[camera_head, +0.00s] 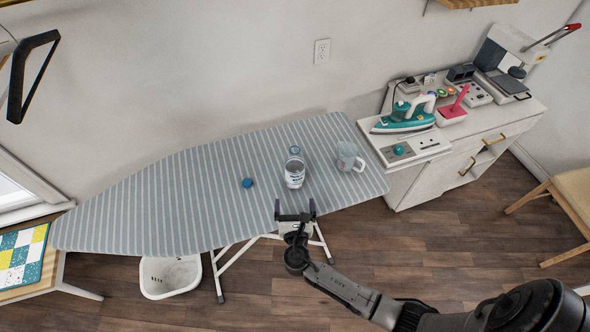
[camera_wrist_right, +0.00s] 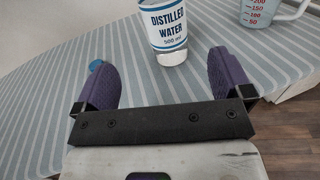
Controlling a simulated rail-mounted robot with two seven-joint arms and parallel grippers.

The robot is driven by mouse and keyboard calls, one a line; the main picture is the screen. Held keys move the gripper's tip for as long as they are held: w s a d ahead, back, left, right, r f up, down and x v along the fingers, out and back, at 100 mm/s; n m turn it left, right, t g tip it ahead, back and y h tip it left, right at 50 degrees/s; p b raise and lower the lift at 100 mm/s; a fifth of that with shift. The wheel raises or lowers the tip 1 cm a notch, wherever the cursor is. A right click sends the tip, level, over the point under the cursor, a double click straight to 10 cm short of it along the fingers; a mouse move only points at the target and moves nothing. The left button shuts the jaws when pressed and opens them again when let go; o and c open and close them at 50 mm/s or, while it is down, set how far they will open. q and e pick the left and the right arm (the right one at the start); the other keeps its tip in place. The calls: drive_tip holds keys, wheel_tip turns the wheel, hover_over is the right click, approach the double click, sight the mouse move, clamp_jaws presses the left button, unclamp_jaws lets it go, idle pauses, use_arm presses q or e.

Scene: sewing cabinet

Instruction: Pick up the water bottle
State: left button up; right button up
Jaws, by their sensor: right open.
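The water bottle (camera_head: 295,170) stands upright on the striped ironing board (camera_head: 180,190). It is clear with a white label, and in the right wrist view its label (camera_wrist_right: 168,25) reads "DISTILLED WATER"; its top is out of that frame. My right gripper (camera_head: 295,207) is at the board's front edge, just in front of the bottle. Its purple fingers (camera_wrist_right: 167,75) are spread and empty, with the bottle beyond them, between their lines. My left gripper is not in view.
A clear measuring cup (camera_head: 347,157) stands right of the bottle. A small blue cap-like object (camera_head: 247,183) lies to its left. A teal iron (camera_head: 405,115) rests on the white cabinet (camera_head: 440,165). A white basket (camera_head: 170,278) is under the board. The board's left half is clear.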

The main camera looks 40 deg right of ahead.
sight(294, 177)
drive_tip(key=shift+w+d, duration=0.25)
drive_tip(key=shift+d, duration=0.05)
drive_tip(key=x, duration=0.8)
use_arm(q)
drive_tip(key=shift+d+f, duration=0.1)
use_arm(e)
drive_tip(key=shift+d+x, duration=0.2)
drive_tip(key=shift+x, duration=2.35)
drive_tip(key=shift+s+f, duration=0.1)
drive_tip(key=shift+s, duration=0.1)
drive_tip(key=shift+c, duration=0.5)
drive_tip(key=c, duration=1.1)
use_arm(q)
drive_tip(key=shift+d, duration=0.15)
use_arm(e)
drive_tip(key=shift+r, duration=0.2)
